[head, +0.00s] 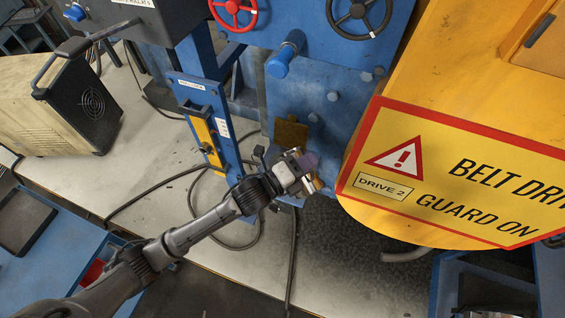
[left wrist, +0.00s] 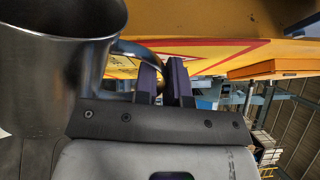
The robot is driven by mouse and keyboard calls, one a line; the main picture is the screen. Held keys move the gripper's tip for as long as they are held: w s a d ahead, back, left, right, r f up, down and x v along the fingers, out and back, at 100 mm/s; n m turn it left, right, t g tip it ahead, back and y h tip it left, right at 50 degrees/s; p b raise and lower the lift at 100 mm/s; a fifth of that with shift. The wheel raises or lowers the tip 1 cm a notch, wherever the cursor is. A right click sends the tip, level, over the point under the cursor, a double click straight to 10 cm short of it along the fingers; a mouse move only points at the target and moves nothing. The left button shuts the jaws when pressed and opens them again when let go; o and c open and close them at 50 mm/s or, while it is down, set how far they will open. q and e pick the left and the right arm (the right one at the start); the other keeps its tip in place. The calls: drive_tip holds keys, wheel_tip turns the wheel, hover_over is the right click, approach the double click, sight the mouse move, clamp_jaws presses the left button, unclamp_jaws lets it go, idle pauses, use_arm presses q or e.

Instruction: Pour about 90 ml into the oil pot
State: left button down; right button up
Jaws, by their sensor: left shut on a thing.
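My left gripper (head: 306,168) reaches in front of the blue machine in the head view. In the left wrist view its two purple fingers (left wrist: 164,82) are shut on the handle (left wrist: 145,54) of a grey metal jug (left wrist: 50,75). The jug fills the left of that view; its contents are hidden. In the head view only a small shiny, brassy part shows by the fingertips, and I cannot tell if it is the jug. A brown-brass plate (head: 291,134) is on the blue machine just above the gripper. I cannot tell which part is the oil pot. My right gripper is not in view.
A large yellow belt guard (head: 440,170) with a warning sign stands close to the right of the gripper. A blue post with a yellow panel (head: 207,143) stands to the left. Cables (head: 160,186) lie on the pale floor. A beige and black unit (head: 70,105) stands at the far left.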

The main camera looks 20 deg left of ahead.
use_arm(q)
drive_tip(key=shift+d+r, duration=0.1)
drive_tip(key=shift+d, duration=0.05)
drive_tip(key=shift+s+d+m+p, duration=0.15)
drive_tip(key=shift+m+p, duration=0.15)
drive_tip(key=shift+m, duration=0.2)
drive_tip(key=shift+s+d+f+m, duration=0.1)
drive_tip(key=shift+d+f+m, duration=0.1)
drive_tip(key=shift+f+m, duration=0.1)
drive_tip(key=s+d+f+m+b, duration=0.2)
drive_tip(key=d+f+m+b, duration=0.1)
drive_tip(key=f, duration=0.4)
drive_tip(key=s+d+f+m+b, duration=0.2)
drive_tip(key=d+f+m+b, duration=0.1)
drive_tip(key=f+m, duration=0.3)
drive_tip(key=shift+d+f+b, duration=0.4)
drive_tip(key=shift+d+f, duration=0.05)
drive_tip(key=shift+d, duration=0.2)
drive_tip(key=shift+s, duration=0.1)
